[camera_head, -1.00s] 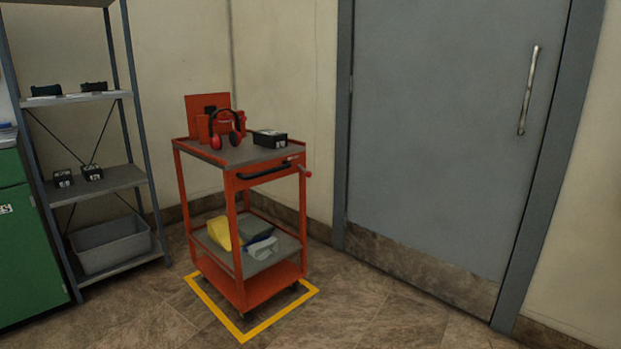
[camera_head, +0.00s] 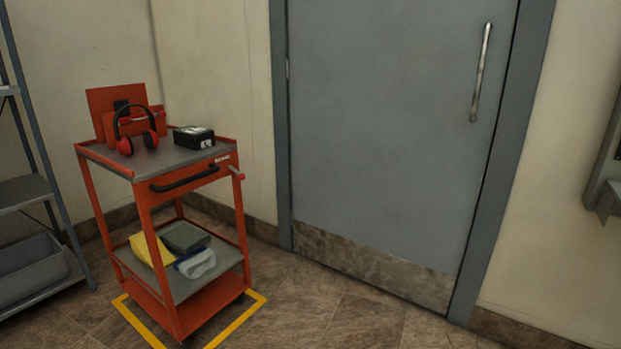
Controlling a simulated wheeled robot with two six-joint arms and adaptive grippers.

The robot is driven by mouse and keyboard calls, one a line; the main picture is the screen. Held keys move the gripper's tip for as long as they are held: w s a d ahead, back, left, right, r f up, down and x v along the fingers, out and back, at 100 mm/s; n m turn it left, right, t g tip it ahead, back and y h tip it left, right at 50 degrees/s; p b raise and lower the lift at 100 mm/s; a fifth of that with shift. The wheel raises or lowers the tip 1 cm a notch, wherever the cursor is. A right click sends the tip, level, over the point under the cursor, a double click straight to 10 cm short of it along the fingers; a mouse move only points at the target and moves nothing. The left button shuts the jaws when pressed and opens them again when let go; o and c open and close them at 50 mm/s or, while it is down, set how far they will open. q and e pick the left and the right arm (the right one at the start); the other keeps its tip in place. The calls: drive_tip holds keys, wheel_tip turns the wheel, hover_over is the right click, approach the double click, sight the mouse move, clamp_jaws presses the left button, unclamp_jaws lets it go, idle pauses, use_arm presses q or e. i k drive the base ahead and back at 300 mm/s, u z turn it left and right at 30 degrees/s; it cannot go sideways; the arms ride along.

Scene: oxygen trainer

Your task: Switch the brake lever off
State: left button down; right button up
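An orange cart (camera_head: 186,183) stands at the left of the head view, on a floor area outlined in yellow. A small red-tipped lever (camera_head: 237,174) sticks out from the right front corner of the cart, just below its top. It looks like the brake lever, but its exact setting cannot be told. A black handle (camera_head: 184,180) runs along the front edge below the top tray. Neither of my grippers shows in this view.
Red and black earmuffs (camera_head: 137,135) and a black box (camera_head: 194,137) sit on the cart top. A grey door (camera_head: 390,130) with a long handle (camera_head: 481,72) stands behind to the right. A grey shelf (camera_head: 25,190) is at far left. Floor before the door is clear.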

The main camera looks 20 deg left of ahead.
sight(242, 177)
drive_tip(key=z, duration=0.45)
drive_tip(key=i, duration=2.1)
drive_tip(key=u, duration=1.05)
drive_tip(key=i, duration=0.6)
drive_tip(key=u, duration=0.55)
